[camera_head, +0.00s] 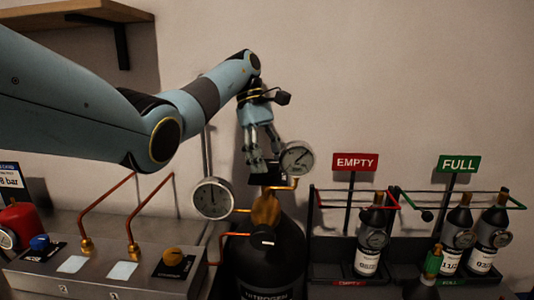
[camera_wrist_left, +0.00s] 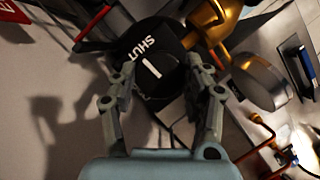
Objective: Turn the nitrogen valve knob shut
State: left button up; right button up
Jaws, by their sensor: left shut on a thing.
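The nitrogen cylinder (camera_head: 262,262) is black, stands upright at the middle bottom of the head view and carries a brass valve (camera_head: 266,210). The black valve knob (camera_head: 264,180) sits on top of it, partly covered by my left gripper. My left gripper (camera_head: 262,158) reaches down from above. Its fingers (camera_wrist_left: 160,80) are shut on the knob, one on each side, in the left wrist view. My right gripper is not in view.
Two round gauges (camera_head: 213,198) (camera_head: 297,158) and copper pipes stand close beside the valve. A metal panel (camera_head: 110,270) with knobs is at the left. Racks of small bottles under EMPTY (camera_head: 355,162) and FULL (camera_head: 458,164) signs are at the right.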

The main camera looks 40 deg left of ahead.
pick_arm(q)
jog(key=shift+r+m, duration=0.1)
jog(key=shift+m, duration=0.3)
jog(key=o, duration=1.2)
